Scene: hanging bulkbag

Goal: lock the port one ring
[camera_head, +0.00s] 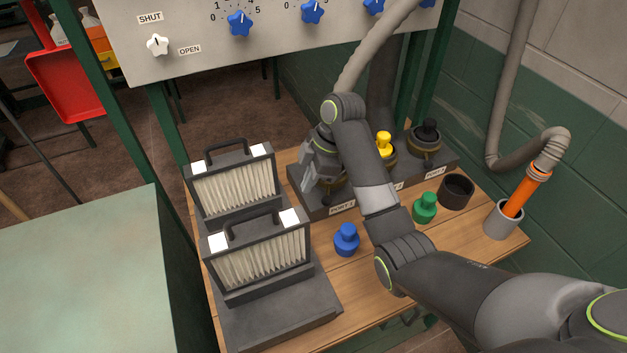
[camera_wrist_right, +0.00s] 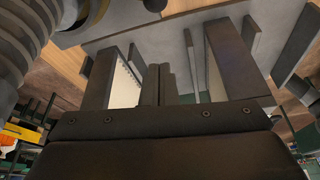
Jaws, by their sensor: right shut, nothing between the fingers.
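The port one base, with its partly readable "PORT 1" label (camera_head: 342,208), is at the left end of the dark port block (camera_head: 312,208) in the head view. Its ring is mostly hidden behind my right gripper and arm, so its lock position cannot be told. My right gripper (camera_head: 308,183) is over the left end of the block, beside port one, with its fingers pointing down and left. In the right wrist view its two fingers (camera_wrist_right: 158,85) are together with nothing between them. Whether they touch the ring cannot be told. My left gripper is not in view.
A grey hose (camera_head: 375,45) comes down behind my right wrist; a ribbed hose (camera_wrist_right: 28,40) is close in the wrist view. Two framed filters (camera_head: 235,187) stand left of the block. A yellow plug (camera_head: 385,145), blue plug (camera_head: 346,239) and green plug (camera_head: 425,207) are nearby.

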